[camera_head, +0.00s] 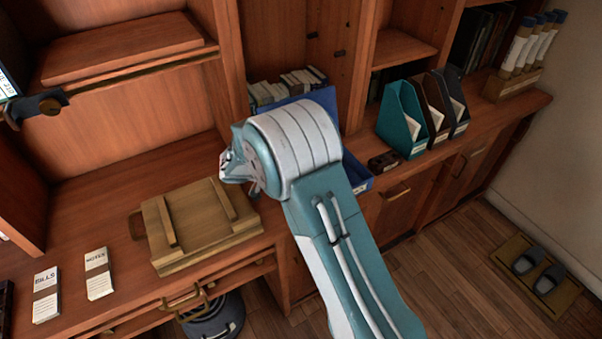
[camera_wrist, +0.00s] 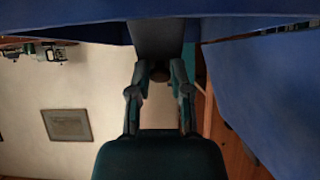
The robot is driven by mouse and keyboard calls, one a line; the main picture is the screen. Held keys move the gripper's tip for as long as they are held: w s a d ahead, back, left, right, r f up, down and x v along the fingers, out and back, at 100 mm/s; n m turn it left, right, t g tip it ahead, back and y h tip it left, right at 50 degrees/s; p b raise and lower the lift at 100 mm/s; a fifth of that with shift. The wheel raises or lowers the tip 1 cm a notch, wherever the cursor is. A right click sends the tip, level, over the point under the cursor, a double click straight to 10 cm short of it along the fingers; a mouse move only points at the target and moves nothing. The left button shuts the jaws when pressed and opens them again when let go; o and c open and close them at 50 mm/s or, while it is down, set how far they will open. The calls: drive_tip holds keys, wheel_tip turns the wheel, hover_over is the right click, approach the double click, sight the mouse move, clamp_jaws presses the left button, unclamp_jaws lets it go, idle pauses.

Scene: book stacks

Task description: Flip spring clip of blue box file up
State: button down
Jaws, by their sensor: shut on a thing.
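The blue box file (camera_head: 361,184) stands on the wooden counter, mostly hidden behind my arm in the head view. A blue panel of it shows above my arm. In the wrist view, blue surfaces of the file (camera_wrist: 275,85) fill the top edge and the right side. A grey tongue-shaped part, which looks like the spring clip (camera_wrist: 155,38), comes down from the top between my fingers. My gripper (camera_wrist: 160,78) is shut on its dark end. In the head view my gripper is hidden behind my arm. The clip's exact angle cannot be told.
A wooden press or tray (camera_head: 200,222) lies left of my arm. Two label blocks (camera_head: 98,273) lie at the front left. Magazine files (camera_head: 403,118) and a small dark block (camera_head: 383,162) stand to the right. A row of books (camera_head: 285,88) stands behind.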

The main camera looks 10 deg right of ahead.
drive_tip(key=shift+s+a+r+t+h, duration=0.15)
drive_tip(key=shift+a+h, duration=0.2)
drive_tip(key=shift+h, duration=0.2)
drive_tip(key=shift+s+a+r+t+h, duration=0.15)
drive_tip(key=shift+a+h, duration=0.15)
drive_tip(key=shift+h, duration=0.25)
drive_tip(key=shift+w, duration=0.1)
drive_tip(key=c, duration=0.5)
unclamp_jaws()
drive_tip(key=shift+c, duration=0.2)
drive_tip(key=v, duration=1.2)
drive_tip(key=shift+f, duration=0.1)
